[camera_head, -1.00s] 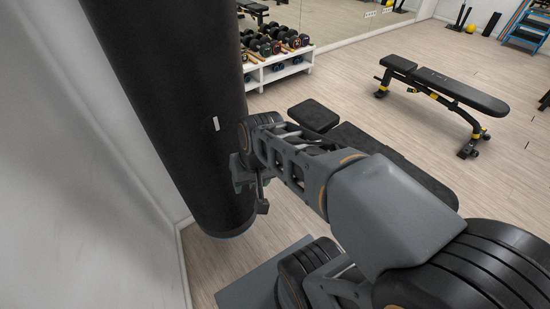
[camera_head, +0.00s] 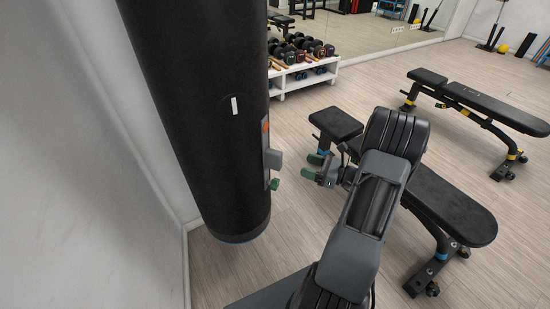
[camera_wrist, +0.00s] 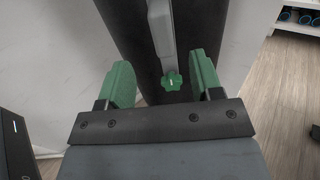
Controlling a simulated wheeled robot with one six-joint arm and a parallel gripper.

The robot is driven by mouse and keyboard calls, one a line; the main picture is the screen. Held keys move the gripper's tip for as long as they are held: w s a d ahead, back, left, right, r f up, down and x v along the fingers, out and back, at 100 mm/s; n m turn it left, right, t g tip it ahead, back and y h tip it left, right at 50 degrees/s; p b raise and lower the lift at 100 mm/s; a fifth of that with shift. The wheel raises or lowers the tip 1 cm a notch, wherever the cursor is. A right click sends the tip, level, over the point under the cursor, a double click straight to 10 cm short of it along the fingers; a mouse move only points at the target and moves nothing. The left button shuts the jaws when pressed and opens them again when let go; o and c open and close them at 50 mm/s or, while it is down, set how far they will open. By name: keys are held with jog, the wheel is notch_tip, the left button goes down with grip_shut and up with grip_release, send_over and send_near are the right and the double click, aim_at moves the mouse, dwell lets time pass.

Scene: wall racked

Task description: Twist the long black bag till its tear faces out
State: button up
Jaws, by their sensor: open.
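The long black bag (camera_head: 195,110) hangs upright near the wall, a small white mark (camera_head: 235,106) on its visible side. On its right edge are an orange patch (camera_head: 265,126) and a grey handle (camera_head: 273,159) with a green knob (camera_head: 275,184). I cannot tell whether the orange patch is the tear. My gripper (camera_head: 312,166) is to the right of the handle, open, empty and apart from it. In the wrist view, the green fingers of my gripper (camera_wrist: 163,78) are spread, with the green knob (camera_wrist: 172,81) in view between them and the bag (camera_wrist: 209,30) behind.
A pale wall (camera_head: 60,150) stands close to the left of the bag. A black bench (camera_head: 450,205) stands right behind my arm, another bench (camera_head: 480,105) farther right. A white dumbbell rack (camera_head: 303,80) is behind. Wooden floor (camera_head: 290,235) between bag and bench is clear.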

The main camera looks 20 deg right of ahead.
aim_at(282, 158)
jog(key=x, duration=1.3)
jog(key=shift+d, duration=0.1)
jog(key=shift+c, duration=0.2)
grip_shut()
